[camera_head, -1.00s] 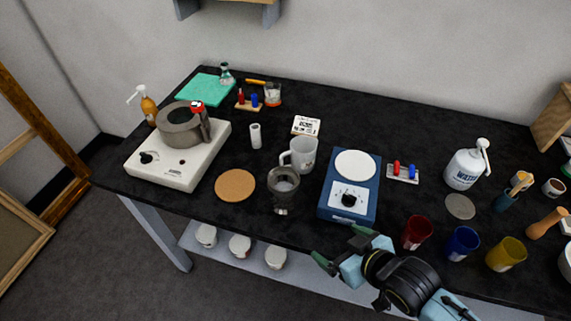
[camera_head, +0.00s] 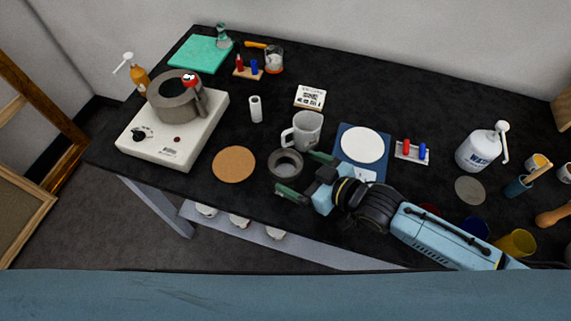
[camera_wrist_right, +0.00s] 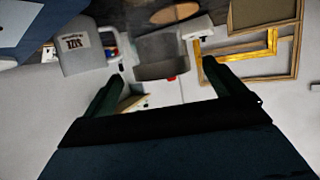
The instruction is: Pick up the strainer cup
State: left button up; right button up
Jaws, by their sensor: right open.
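The strainer cup (camera_head: 287,161) looks like a dark grey round cup with an open top. It stands on the black table between the cork disc and the blue hotplate. In the right wrist view the dark grey cup (camera_wrist_right: 162,50) shows ahead between the two fingers. My right gripper (camera_head: 303,176) is open, with its green-tipped fingers pointing left at the cup from its right side. The fingers are close to the cup; I cannot tell whether they touch it. Nothing is held. My left gripper is not in view.
A grey-white mug (camera_head: 309,131) stands just behind the cup, and shows in the wrist view (camera_wrist_right: 84,50). The cork disc (camera_head: 234,164) lies left. The blue hotplate (camera_head: 345,143) is partly behind my arm. Coloured cups (camera_head: 515,243) stand at the front right.

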aim_at(278, 162)
jog(key=x, duration=0.4)
jog(key=shift+w+a+r, duration=0.1)
jog(key=shift+a+r, duration=0.05)
jog(key=shift+r, duration=0.05)
jog(key=shift+w+a+f, duration=0.15)
jog(key=shift+w+a, duration=0.05)
jog(key=shift+a, duration=0.1)
jog(key=shift+w+f, duration=0.1)
jog(key=shift+c, duration=0.5)
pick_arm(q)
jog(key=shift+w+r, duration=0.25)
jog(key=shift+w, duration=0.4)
pick_arm(e)
jog(key=c, duration=0.9)
